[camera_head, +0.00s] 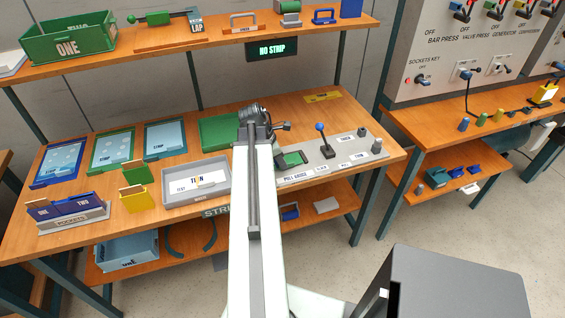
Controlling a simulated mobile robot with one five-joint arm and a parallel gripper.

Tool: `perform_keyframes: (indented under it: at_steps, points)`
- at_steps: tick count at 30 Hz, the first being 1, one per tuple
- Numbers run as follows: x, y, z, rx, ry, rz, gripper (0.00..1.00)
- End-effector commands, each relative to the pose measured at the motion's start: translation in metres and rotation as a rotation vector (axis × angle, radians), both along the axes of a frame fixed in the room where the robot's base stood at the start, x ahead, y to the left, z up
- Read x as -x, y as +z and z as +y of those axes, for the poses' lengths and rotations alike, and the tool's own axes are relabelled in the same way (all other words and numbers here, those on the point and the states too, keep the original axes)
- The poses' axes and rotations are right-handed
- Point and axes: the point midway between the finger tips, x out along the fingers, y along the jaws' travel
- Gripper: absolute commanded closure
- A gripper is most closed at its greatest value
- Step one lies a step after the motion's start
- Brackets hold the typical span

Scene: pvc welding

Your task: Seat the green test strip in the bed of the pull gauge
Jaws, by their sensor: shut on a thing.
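My gripper (279,127) is at the far end of my raised white arm, above the workbench and close to the pull gauge (327,153). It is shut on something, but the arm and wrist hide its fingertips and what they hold. The pull gauge is a grey plate with labels and a blue-knobbed lever (320,128). A dark-framed green patch (293,158) shows at its left end, partly behind my arm. I cannot tell whether that patch is the test strip or part of the bed. The display (279,50) above reads "NO STRIP".
A grey tray (167,203) stands left of my arm, with several strip trays behind it. A green panel (216,131) lies near my wrist. Pocket boxes (68,213) stand at front left. An upper shelf (158,43) spans the back. A switch cabinet (440,90) is at right.

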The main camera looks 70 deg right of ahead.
Motion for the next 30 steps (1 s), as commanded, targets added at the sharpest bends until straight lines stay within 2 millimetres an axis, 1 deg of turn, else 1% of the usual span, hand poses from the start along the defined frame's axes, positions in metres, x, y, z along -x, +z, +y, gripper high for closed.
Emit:
perform_keyframes:
  at_steps: [20,21,22,23,30]
  points:
    - [0.001,-0.0074,-0.0004,0.0,-0.002,0.0,1.0]
    - [0.001,-0.0066,-0.0005,0.0,-0.002,0.0,0.83]
    - [0.001,-0.0065,-0.0004,0.0,-0.002,0.0,0.74]
    - [0.0012,-0.0064,-0.0004,0.0,-0.002,0.0,0.68]
    - [0.0014,-0.0065,-0.0005,0.0,-0.002,0.0,0.68]
